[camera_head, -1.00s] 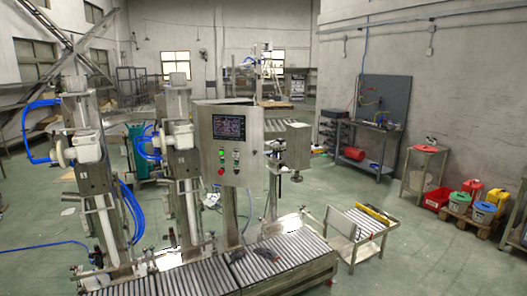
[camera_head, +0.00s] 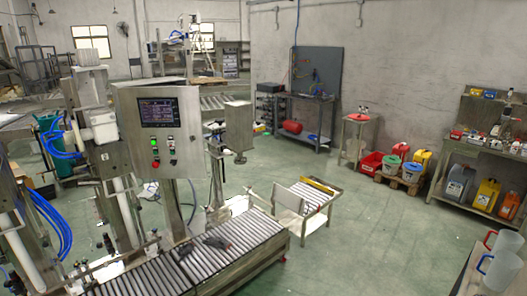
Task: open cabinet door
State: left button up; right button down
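A grey metal control cabinet (camera_head: 180,144) with a dark screen (camera_head: 158,112), a red button and small green lights stands at the left on the filling machine. Its front door looks shut, and I cannot make out a handle. Neither of my grippers is in view.
A workbench (camera_head: 480,160) with jugs is at the far right. The green floor between is clear.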

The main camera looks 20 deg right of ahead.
aim_at(189, 158)
jog(key=z, duration=0.55)
jog(key=i, duration=0.9)
jog(key=z, duration=0.3)
jog(key=i, duration=0.95)
jog(key=u, duration=0.85)
jog(key=i, duration=1)
jog(key=u, duration=0.7)
